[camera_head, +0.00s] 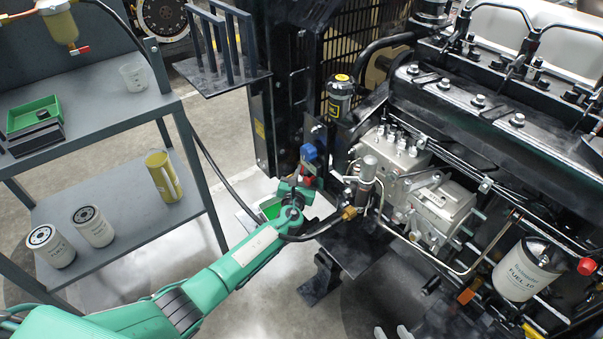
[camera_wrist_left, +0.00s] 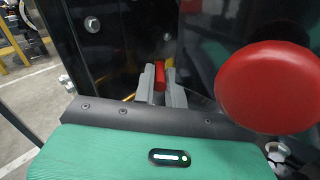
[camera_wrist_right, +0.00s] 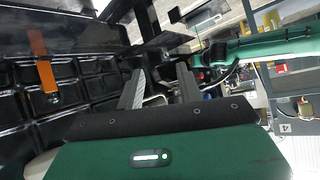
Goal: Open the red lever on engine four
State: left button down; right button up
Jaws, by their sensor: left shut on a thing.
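My left arm reaches across the head view to the front of the engine. My left gripper (camera_head: 303,187) is at a small red lever (camera_head: 308,181), just below a blue part (camera_head: 309,152). In the left wrist view the grey fingers (camera_wrist_left: 161,88) are closed on the red lever (camera_wrist_left: 158,74), with a yellow piece behind it. The fingers partly hide the lever. My right gripper (camera_wrist_right: 160,90) shows in the right wrist view, with its fingers apart and nothing clearly between them. It is under or beside dark engine parts.
A large red knob (camera_wrist_left: 268,87) is close to the left wrist camera. A black hose (camera_head: 325,224) passes beside my left wrist. A grey shelf (camera_head: 150,226) with filters stands left. An orange part (camera_wrist_right: 41,60) is on the dark ribbed surface in the right wrist view.

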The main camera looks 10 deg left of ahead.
pick_arm(q)
jog(key=c, duration=1.7)
grip_release()
